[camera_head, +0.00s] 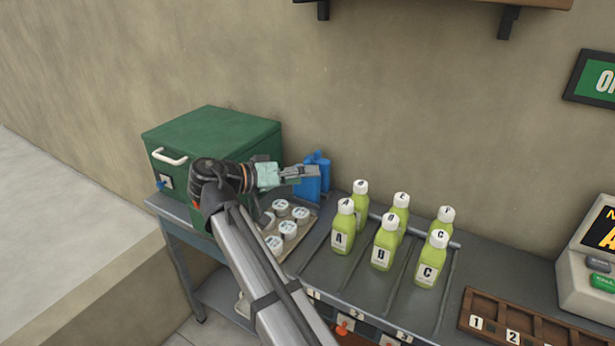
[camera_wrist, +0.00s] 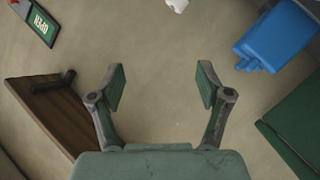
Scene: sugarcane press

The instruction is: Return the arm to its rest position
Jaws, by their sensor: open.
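My gripper (camera_head: 300,173) is at the end of my arm, above the back left of the grey counter. It points to the right, in front of a blue object (camera_head: 316,180). In the wrist view my gripper (camera_wrist: 161,88) has its two fingers spread wide with nothing between them. The plain wall shows behind the fingers. The blue object (camera_wrist: 277,38) is at the upper right of the wrist view, apart from the fingers. My arm hides part of the counter and of the round-lidded containers in the head view.
A green box (camera_head: 212,140) with a white handle stands close behind my arm. Several green bottles (camera_head: 386,243) stand on the grey counter (camera_head: 330,268). White-lidded containers (camera_head: 289,229) sit on a tray. A wooden numbered rack (camera_head: 500,325) and a register (camera_head: 595,270) are at the right.

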